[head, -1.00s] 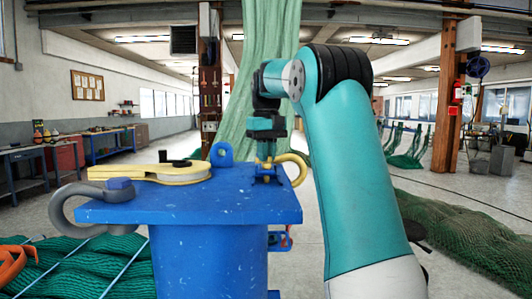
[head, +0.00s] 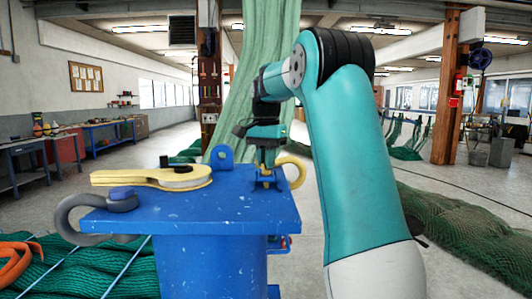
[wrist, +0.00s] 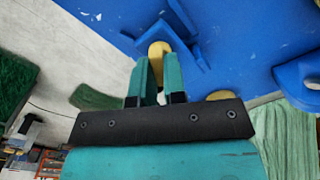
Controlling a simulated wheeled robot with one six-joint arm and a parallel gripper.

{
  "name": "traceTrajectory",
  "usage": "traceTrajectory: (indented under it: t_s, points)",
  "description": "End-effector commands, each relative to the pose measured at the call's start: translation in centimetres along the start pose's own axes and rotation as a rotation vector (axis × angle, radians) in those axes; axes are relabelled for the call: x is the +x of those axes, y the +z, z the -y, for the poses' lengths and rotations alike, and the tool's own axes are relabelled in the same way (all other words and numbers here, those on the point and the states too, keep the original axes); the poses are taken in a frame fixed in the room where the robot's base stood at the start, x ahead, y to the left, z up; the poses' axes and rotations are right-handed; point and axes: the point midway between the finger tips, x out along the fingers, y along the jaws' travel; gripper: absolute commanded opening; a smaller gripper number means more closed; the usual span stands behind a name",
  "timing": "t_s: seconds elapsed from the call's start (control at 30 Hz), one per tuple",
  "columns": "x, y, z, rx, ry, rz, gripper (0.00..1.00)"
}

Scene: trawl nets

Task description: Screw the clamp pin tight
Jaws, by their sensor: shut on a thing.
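My gripper (head: 265,181) points down over the right edge of the blue stand's top. In the wrist view its two green fingers (wrist: 157,72) are shut on a yellow piece, which I take to be the clamp pin (wrist: 158,50). Only the pin's rounded upper part shows; the rest is hidden by the fingers and a blue bracket around it. A curved yellow part (head: 299,172) shows just right of the gripper. How far the pin is screwed in cannot be seen.
The blue stand (head: 230,205) carries a flat yellow arm (head: 135,178) with a round end, a blue lug (head: 221,157) at the back and a grey shackle (head: 68,222) at the left. Green netting (head: 95,270) lies at lower left.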

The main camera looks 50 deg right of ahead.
Motion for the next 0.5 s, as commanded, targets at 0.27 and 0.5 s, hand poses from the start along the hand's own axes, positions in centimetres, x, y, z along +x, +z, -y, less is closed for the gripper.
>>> traceTrajectory:
  t_s: [0.27,0.5]
  points:
    - [-0.75,-0.07,0.00,0.264,-0.006,-0.005,0.00]
    - [-0.72,-0.08,0.02,0.492,-0.007,-0.005,0.00]
